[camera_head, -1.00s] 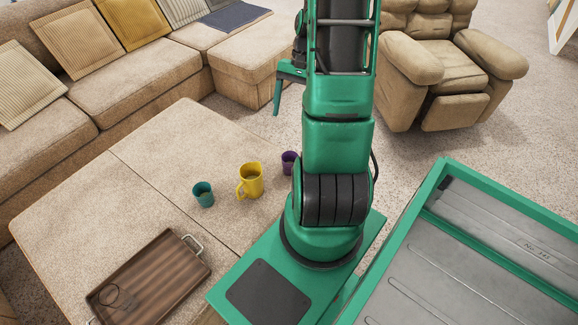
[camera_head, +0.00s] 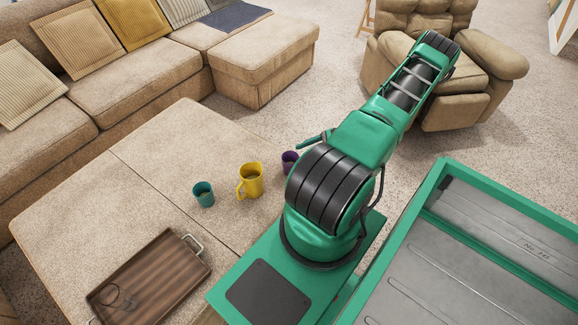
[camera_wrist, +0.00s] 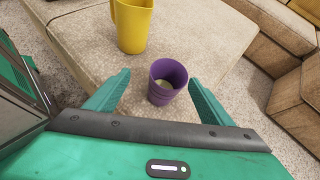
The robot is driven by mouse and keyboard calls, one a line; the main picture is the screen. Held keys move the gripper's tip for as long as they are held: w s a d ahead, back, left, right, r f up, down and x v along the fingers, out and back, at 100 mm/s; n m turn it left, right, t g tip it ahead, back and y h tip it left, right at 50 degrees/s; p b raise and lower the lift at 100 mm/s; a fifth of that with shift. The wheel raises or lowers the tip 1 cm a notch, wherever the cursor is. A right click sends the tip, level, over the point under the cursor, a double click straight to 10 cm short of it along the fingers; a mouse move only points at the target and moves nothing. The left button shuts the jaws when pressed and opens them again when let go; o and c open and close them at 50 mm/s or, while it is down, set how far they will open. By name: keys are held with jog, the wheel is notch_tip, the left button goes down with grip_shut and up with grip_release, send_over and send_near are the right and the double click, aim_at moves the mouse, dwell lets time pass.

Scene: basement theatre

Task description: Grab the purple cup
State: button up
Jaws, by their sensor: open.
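The purple cup (camera_wrist: 165,84) stands upright on the beige ottoman-like table (camera_wrist: 190,35). In the head view the cup (camera_head: 289,160) is partly hidden behind my arm, to the right of the yellow mug. My gripper (camera_wrist: 160,90) is open in the wrist view, with one green finger on each side of the cup and the cup between the fingertips. No clear contact shows. In the head view only one finger of my gripper (camera_head: 314,138) shows, close to the cup; the rest is hidden by my arm.
A yellow mug (camera_head: 250,181) stands close beside the purple cup, and a teal cup (camera_head: 203,194) is farther left. A wooden tray (camera_head: 150,278) with wire handles lies at the table's near end. A sofa (camera_head: 135,77) and a recliner (camera_head: 435,75) stand behind.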

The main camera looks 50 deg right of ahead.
aim_at(288, 158)
jog(key=f+m+t, duration=0.1)
jog(key=f, duration=0.1)
jog(key=d+f+m+t+h, duration=0.1)
jog(key=f+m+t, duration=0.1)
jog(key=shift+m, duration=0.3)
jog(key=x, duration=1.1)
jog(key=shift+s+f, duration=0.1)
jog(key=c, duration=1.2)
